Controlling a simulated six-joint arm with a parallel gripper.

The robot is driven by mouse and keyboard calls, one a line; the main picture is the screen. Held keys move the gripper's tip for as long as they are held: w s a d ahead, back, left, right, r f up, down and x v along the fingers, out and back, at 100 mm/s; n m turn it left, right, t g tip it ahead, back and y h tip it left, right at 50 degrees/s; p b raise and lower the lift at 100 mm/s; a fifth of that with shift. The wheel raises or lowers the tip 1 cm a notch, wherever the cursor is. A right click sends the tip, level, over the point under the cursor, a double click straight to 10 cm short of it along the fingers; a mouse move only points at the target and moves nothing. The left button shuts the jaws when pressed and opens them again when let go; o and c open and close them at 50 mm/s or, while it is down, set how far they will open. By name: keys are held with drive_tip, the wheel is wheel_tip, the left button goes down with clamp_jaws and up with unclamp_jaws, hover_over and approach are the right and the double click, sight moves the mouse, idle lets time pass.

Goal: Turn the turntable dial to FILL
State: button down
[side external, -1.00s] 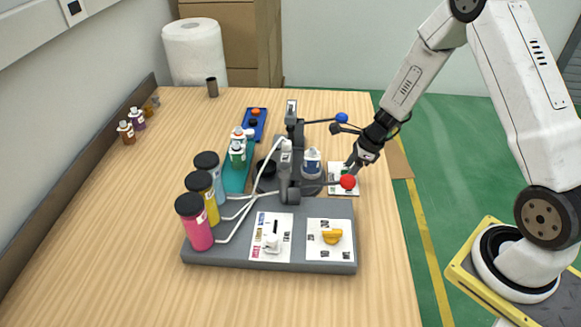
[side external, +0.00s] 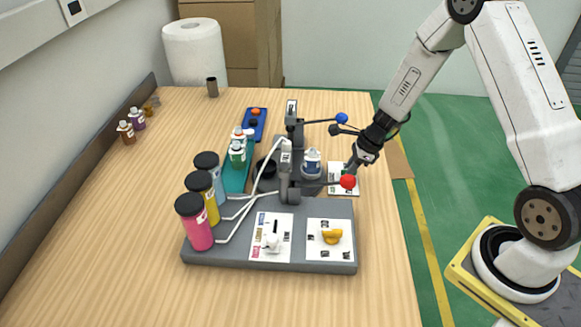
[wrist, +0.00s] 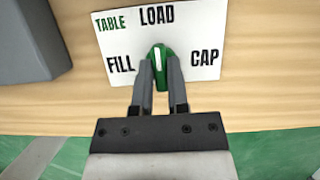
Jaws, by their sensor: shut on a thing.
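The turntable dial (wrist: 160,58) is a green knob with a white line on top, on a white plate (wrist: 195,50) marked TABLE, LOAD, FILL and CAP in the wrist view. Its white line points up towards LOAD, with FILL to the left and CAP to the right. My gripper (wrist: 160,75) has its two grey fingers shut on the dial, one on each side. In the side external view the plate (side external: 336,190) lies at the table's right edge, and my gripper (side external: 352,170) is over it. The dial is largely hidden there.
A lever with a red ball (side external: 348,182) is close to my gripper. A blue ball lever (side external: 341,118) is behind it. A bottle (side external: 312,163) stands at the machine to the left. A yellow dial (side external: 332,236) is on the grey base (side external: 215,250) in front.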

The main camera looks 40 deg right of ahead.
drive_tip(key=shift+n, duration=0.4)
drive_tip(key=n+g+y, duration=0.1)
drive_tip(key=n, duration=0.2)
drive_tip(key=shift+n, duration=0.3)
drive_tip(key=n+g, duration=0.2)
drive_tip(key=n, duration=0.2)
drive_tip(key=shift+w+n, duration=0.15)
drive_tip(key=shift+n, duration=0.15)
drive_tip(key=n+g, duration=0.1)
drive_tip(key=n, duration=0.3)
drive_tip(key=shift+g, duration=0.4)
drive_tip(key=n+g+h, duration=0.1)
drive_tip(key=n, duration=0.3)
drive_tip(key=shift+w+n, duration=0.1)
drive_tip(key=shift+n, duration=0.3)
drive_tip(key=shift+g, duration=0.3)
drive_tip(key=c, duration=0.6)
unclamp_jaws()
